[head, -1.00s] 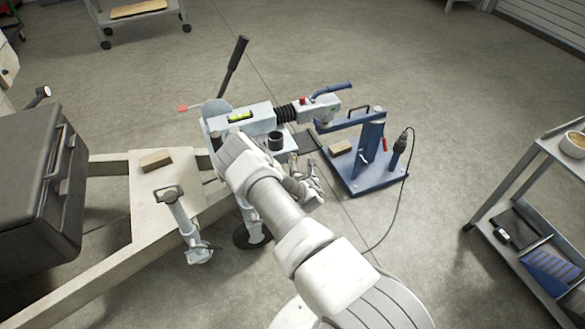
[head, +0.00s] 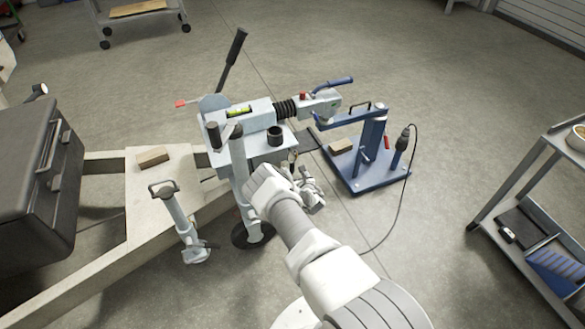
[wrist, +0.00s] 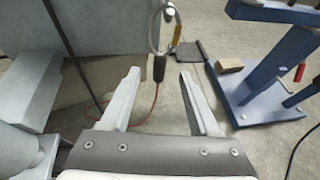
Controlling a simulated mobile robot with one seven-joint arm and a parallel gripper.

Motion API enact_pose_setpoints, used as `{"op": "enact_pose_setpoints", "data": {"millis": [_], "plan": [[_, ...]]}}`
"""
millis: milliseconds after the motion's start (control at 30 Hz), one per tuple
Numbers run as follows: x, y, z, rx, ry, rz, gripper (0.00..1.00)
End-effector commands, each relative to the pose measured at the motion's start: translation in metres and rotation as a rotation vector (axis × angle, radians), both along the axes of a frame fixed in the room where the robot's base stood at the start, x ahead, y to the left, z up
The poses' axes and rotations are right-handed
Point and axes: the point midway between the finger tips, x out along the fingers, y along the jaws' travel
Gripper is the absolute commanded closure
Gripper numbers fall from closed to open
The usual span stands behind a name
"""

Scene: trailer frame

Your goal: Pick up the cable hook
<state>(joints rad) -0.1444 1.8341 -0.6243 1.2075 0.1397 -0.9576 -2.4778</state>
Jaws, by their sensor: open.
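The cable hook (wrist: 154,32) appears to be the metal loop with a yellowish piece on its right side, hanging beside the pale trailer housing in the wrist view. A dark sleeve (wrist: 159,68) and a thin red cable hang below it. The loop is small in the head view (head: 292,157), just above my gripper. My gripper (wrist: 160,72) is open and empty in the wrist view. Its two fingers point toward the sleeve, which shows between the fingertips, with the loop above. I cannot tell how far away it is. In the head view my gripper (head: 311,183) is below the coupling housing.
The trailer housing (head: 262,152) and jack tube (head: 239,165) stand close left of my gripper. A blue stand (head: 365,177) with a cabled tool is to the right. A black box (head: 35,185) is at far left, a shelf cart (head: 530,215) at right.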

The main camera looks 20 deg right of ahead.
Motion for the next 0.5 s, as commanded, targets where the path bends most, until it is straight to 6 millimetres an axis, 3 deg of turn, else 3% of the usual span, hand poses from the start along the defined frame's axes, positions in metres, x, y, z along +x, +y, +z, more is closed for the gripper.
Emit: {"op": "enact_pose_setpoints", "data": {"millis": [500], "plan": [[0.045,-0.006,-0.019,0.003,-0.002,0.0,0.38]]}}
